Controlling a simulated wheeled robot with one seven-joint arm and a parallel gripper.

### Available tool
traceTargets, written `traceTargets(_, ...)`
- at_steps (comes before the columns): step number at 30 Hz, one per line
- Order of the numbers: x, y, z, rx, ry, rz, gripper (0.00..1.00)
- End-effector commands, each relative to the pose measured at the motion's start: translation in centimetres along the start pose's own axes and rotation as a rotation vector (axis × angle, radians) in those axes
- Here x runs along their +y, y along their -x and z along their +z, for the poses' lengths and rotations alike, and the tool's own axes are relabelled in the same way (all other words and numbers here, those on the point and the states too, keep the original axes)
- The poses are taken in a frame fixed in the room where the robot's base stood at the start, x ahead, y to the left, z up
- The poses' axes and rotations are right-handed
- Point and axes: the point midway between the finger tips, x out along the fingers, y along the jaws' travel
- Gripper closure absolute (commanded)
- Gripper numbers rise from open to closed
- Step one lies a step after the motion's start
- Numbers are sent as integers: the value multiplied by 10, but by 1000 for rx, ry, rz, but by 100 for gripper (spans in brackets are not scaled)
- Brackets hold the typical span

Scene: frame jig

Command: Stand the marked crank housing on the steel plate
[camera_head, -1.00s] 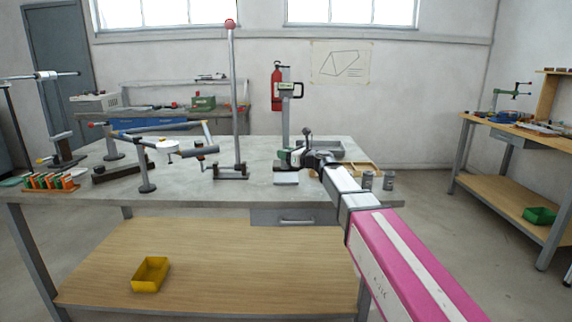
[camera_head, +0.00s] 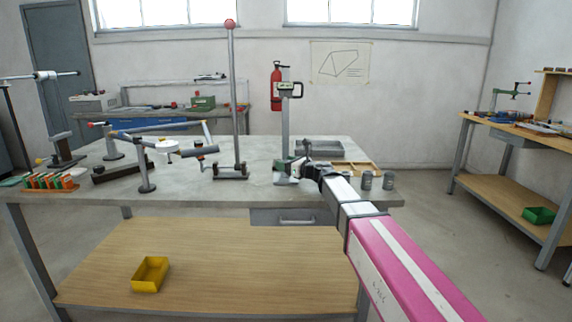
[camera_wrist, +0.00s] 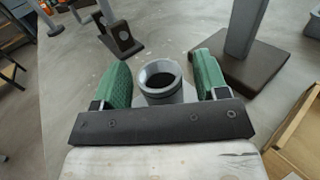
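The crank housing (camera_wrist: 160,76), a grey round part with an open dark bore, stands upright between my fingers in the wrist view. Its mark does not show. My gripper (camera_wrist: 162,72) has two green fingers, one on each side of it, with thin gaps visible beside its rim. In the head view my gripper (camera_head: 292,168) is low at the steel plate (camera_head: 281,181), a pale plate near the table's front edge. My gripper hides most of the housing there, and its lower end is hidden in the wrist view.
A grey post (camera_head: 285,120) on a dark base stands just behind my gripper. A tall rod with a red ball (camera_head: 231,90) stands to the left.

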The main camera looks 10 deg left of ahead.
Motion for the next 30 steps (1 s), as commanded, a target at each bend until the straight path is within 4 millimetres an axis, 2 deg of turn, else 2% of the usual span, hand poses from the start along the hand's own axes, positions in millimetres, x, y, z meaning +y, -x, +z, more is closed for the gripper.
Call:
traceTargets(8,0,0,3,0,0,0,33)
traceTargets(10,0,7,3,0,0,-1,33)
traceTargets(24,2,95,3,0,0,-1,33)
traceTargets(30,1,115,3,0,0,0,33)
